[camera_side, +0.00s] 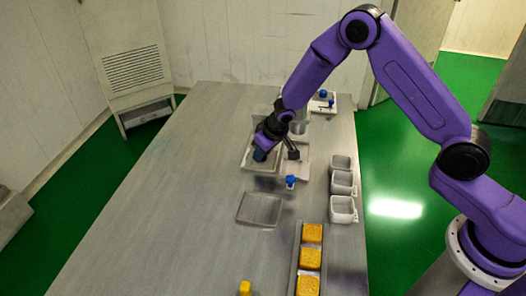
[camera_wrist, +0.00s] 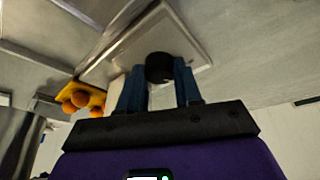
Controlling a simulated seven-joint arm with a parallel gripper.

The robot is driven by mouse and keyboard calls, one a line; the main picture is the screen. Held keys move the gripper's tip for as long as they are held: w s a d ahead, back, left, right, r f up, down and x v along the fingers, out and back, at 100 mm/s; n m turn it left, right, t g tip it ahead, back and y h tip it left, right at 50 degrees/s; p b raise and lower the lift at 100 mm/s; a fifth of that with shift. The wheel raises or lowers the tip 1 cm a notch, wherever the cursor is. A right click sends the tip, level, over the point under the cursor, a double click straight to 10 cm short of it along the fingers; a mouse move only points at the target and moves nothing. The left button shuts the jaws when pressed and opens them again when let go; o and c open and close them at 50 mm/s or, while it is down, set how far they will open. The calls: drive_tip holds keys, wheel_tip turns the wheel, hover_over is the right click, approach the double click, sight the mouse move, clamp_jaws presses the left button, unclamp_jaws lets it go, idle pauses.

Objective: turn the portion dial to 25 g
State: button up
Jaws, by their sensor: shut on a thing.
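The portion dial (camera_wrist: 160,67) shows in the wrist view as a round black knob on a pale panel (camera_wrist: 192,30). My gripper (camera_wrist: 159,85) has one blue finger on each side of the knob and is shut on it. In the side view my gripper (camera_side: 261,154) is low over the pale machine parts in the middle of the table. The dial is hidden there behind the gripper. No scale marks or numbers are readable, so I cannot tell the dial's setting.
A yellow tray with orange balls (camera_wrist: 78,101) is left of the fingers. A blue-topped part (camera_side: 291,181) and flat grey tray (camera_side: 246,221) are in front of the machine. White tubs (camera_side: 343,209) and a tray of yellow-orange squares (camera_side: 311,257) stand right. The table's left is clear.

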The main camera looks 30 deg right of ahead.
drive_tip(key=shift+n, duration=0.5)
idle(0.3)
drive_tip(key=o, duration=1)
drive_tip(key=shift+y, duration=0.3)
drive_tip(key=shift+r, duration=0.1)
drive_tip(key=v, duration=1.7)
drive_tip(key=shift+r, duration=0.15)
drive_tip(key=shift+o, duration=0.2)
